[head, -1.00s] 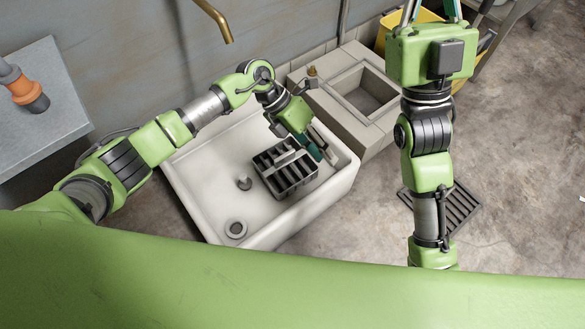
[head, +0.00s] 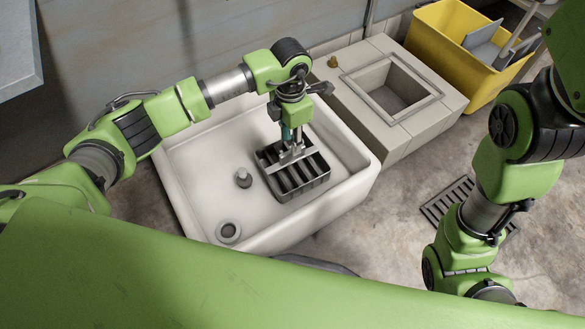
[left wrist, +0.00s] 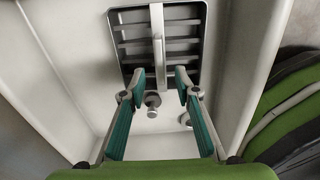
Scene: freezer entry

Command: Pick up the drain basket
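The drain basket (head: 312,172) is a dark grey slotted basket with a pale bar across its top. It sits inside the white sink (head: 205,190), toward the right side. My left gripper (head: 291,152) points down just over the basket's bar. In the left wrist view, my left gripper (left wrist: 160,73) is open, its teal-padded fingers apart. The basket (left wrist: 130,47) lies beyond the fingertips there, with its bar (left wrist: 158,50) showing between them. I cannot tell whether a finger touches the bar. My right gripper is out of view; only its arm shows at the right.
A metal plug or stub (head: 243,178) and a round drain fitting (head: 229,231) are in the sink left of the basket. A concrete basin (head: 430,122) adjoins on the right, with a yellow bin (head: 436,32) behind. A floor grate (head: 440,205) lies at the right.

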